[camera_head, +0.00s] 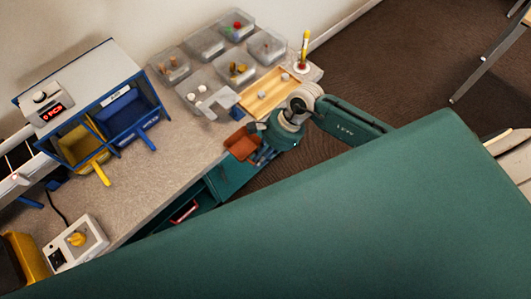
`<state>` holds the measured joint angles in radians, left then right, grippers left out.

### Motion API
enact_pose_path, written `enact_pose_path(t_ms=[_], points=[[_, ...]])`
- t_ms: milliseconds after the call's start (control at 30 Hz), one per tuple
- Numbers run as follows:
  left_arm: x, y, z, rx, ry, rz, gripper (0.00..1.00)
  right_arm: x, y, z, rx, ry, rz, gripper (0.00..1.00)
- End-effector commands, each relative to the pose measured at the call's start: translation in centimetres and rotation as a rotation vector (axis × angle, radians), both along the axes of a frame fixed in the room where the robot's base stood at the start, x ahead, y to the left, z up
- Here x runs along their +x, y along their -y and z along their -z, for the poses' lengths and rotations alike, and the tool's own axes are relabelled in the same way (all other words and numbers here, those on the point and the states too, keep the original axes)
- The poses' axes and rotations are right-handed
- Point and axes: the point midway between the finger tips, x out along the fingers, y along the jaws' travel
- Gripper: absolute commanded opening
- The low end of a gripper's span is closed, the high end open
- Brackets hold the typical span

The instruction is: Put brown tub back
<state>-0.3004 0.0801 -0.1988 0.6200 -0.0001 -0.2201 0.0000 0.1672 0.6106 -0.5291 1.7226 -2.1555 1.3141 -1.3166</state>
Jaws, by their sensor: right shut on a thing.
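The brown tub (241,143) is at the front edge of the worktop, in the middle of the head view. My right gripper (259,152) is shut on the tub's right side; its fingers are small and partly hidden, and the tub looks tilted. I cannot tell whether the tub touches the worktop. My left gripper is not in view.
Several clear bins (205,43) with small items stand at the back of the worktop (165,180). A wooden tray (283,91) is just behind my right wrist. A blue-and-yellow sorting box (120,72) is at left. The worktop between is mostly clear.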

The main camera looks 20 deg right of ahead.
Motion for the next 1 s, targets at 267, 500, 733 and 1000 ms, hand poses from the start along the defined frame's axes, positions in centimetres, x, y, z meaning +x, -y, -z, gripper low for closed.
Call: enact_pose_path(t_ms=[267, 500, 733, 1000], points=[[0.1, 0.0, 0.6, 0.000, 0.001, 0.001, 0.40, 1.9, -0.7, 0.1, 0.000, 0.002, 0.000, 0.00], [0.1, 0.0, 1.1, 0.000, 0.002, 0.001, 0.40, 3.6, -1.3, 0.1, 0.002, 0.002, 0.002, 0.00], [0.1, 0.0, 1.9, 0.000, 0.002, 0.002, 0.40, 5.1, -1.8, 0.3, 0.000, 0.003, -0.001, 0.00], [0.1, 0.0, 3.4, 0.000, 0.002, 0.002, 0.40, 6.8, -2.4, 0.4, -0.001, 0.002, -0.001, 0.00]])
